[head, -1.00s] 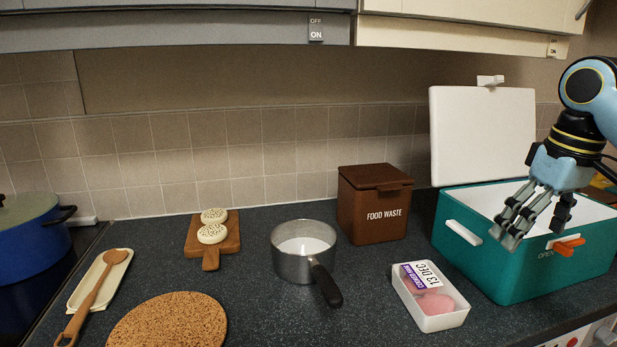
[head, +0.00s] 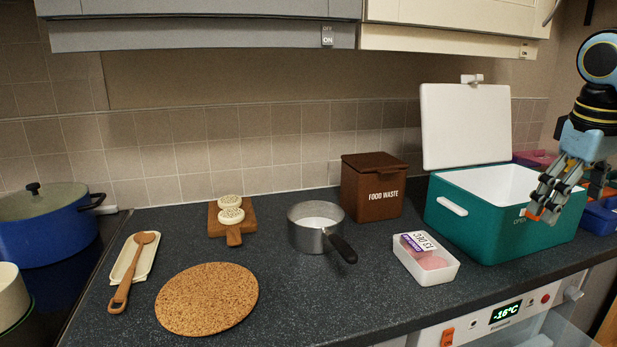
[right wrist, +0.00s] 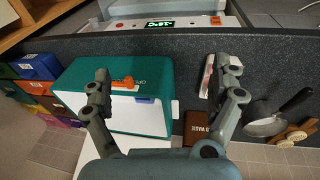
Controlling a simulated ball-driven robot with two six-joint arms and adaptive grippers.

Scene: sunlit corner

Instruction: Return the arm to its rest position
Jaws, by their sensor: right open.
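My right gripper (head: 547,205) is open and empty. In the head view it hangs at the right, in front of the right part of the teal cool box (head: 490,228). Whether the gripper touches the box cannot be told. My left gripper is not in view.
A cork mat (head: 207,298), a board with two round cakes (head: 231,222) and a blue pot (head: 45,235) are further left.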

